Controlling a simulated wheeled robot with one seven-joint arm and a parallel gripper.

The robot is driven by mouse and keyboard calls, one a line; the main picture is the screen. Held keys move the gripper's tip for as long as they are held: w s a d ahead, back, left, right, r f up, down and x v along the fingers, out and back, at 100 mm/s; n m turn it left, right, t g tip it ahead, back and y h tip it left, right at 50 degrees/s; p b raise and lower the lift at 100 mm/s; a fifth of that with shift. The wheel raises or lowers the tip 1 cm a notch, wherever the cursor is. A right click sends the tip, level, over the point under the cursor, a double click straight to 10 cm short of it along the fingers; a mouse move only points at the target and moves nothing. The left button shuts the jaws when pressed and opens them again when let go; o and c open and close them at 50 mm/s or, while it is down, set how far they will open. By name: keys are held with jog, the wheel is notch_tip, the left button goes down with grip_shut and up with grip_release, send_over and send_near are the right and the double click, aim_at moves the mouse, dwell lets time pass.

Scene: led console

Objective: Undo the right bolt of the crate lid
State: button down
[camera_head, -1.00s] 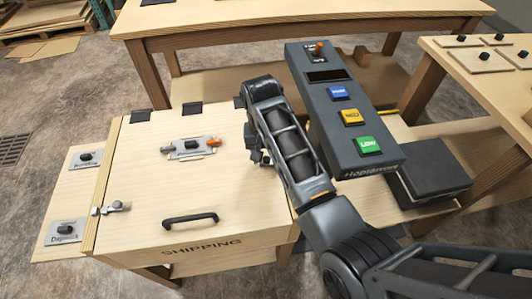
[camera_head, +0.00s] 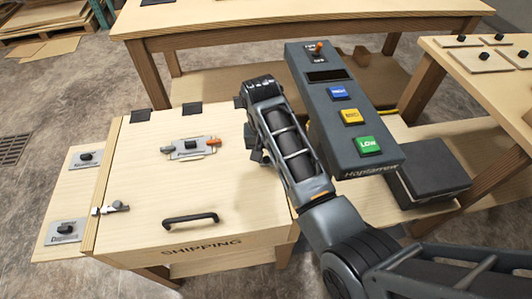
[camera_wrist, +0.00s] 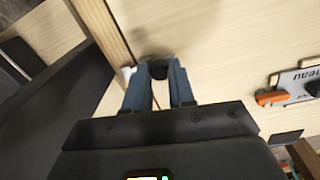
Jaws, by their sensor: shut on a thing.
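The crate lid (camera_head: 150,170) lies closed and pale, with a black handle (camera_head: 190,219) at its front. The left bolt (camera_head: 111,208) shows silver at the lid's left edge. The right bolt is hidden behind my arm in the head view. In the wrist view, my gripper (camera_wrist: 159,78) is at the lid's edge, its blue-grey fingers shut on a dark knob (camera_wrist: 158,69), which looks like the right bolt's. A small pale metal end (camera_wrist: 127,74) shows beside the fingers. How far the bolt has slid cannot be told.
A plate with an orange-tipped latch (camera_head: 190,148) sits mid-lid. A dark console (camera_head: 345,110) with blue, yellow and green buttons stands just right of my arm. Side panels with black knobs (camera_head: 66,229) flank the crate's left. A bench (camera_head: 300,22) stands behind.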

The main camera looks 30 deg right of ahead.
aim_at(256, 167)
jog(key=shift+a, duration=0.1)
jog(key=shift+w+a+r+p, duration=0.1)
jog(key=shift+w+a+p, duration=0.1)
jog(key=shift+a, duration=0.35)
jog(key=shift+w+a+r+p, duration=0.1)
jog(key=shift+w+a+p, duration=0.1)
jog(key=shift+a, duration=0.3)
jog(key=shift+w+a+f, duration=0.1)
jog(key=shift+a+f, duration=0.05)
jog(key=shift+a, duration=0.15)
jog(key=c, duration=0.9)
grip_release()
jog(key=shift+c, duration=0.2)
notch_tip(256, 167, up, 8)
jog(key=shift+a+f, duration=0.15)
jog(key=shift+a, duration=0.05)
